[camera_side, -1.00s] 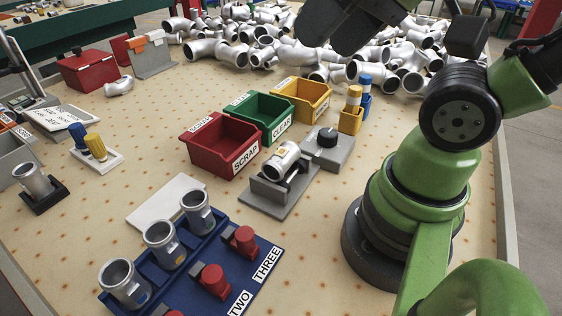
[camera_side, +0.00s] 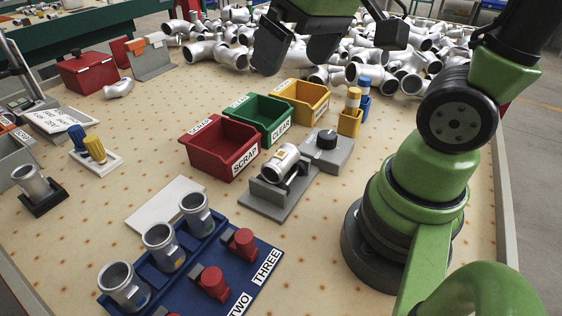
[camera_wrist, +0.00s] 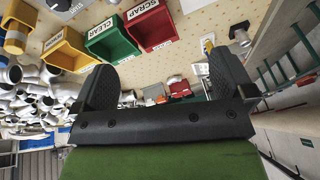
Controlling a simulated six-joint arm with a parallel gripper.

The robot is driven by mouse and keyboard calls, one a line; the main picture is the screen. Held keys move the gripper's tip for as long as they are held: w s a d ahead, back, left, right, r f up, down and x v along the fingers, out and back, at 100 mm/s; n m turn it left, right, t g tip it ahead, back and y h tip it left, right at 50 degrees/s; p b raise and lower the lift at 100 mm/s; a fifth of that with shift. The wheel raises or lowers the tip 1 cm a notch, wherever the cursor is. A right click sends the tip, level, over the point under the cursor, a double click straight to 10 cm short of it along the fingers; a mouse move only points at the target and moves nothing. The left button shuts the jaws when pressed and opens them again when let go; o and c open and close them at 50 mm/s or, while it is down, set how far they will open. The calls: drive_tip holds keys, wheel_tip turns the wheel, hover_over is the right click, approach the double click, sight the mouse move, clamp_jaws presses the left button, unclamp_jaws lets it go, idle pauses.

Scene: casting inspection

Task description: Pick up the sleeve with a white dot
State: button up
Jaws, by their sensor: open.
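Three silvery sleeves stand upright in a blue rack at the lower left of the side view: a front one (camera_side: 122,282), a middle one (camera_side: 160,246) and a back one (camera_side: 195,212). Another sleeve (camera_side: 282,160) lies tilted on a grey fixture near the centre. A further sleeve (camera_side: 32,181) leans in a black holder at the far left. Small marks show on some sleeves, but I cannot tell which bears a white dot. My gripper (camera_side: 298,55) is open and empty at the top, high above the bins and pipe pile. Its two fingers also show in the wrist view (camera_wrist: 165,82).
Red (camera_side: 222,150), green (camera_side: 262,120) and yellow (camera_side: 302,100) bins stand mid-table. Red clamps (camera_side: 240,242) line the rack. A grey block with a black knob (camera_side: 327,150) adjoins the fixture. A pipe pile (camera_side: 235,48) fills the back.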

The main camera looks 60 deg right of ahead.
drive_tip(key=w+d+f+n+g, duration=0.25)
drive_tip(key=w+f+g, duration=0.2)
drive_tip(key=f, duration=0.45)
hover_over(281, 154)
drive_tip(key=shift+h, duration=0.4)
drive_tip(key=f, duration=0.5)
drive_tip(key=shift+w+d+f, duration=0.2)
drive_tip(key=shift+f, duration=0.2)
drive_tip(key=f, duration=0.4)
drive_tip(key=shift+s+a+f, duration=0.15)
drive_tip(key=shift+s+f, duration=0.1)
drive_tip(key=shift+f, duration=0.65)
drive_tip(key=shift+c, duration=0.5)
drive_tip(key=c, duration=0.8)
drive_tip(key=shift+r, duration=0.15)
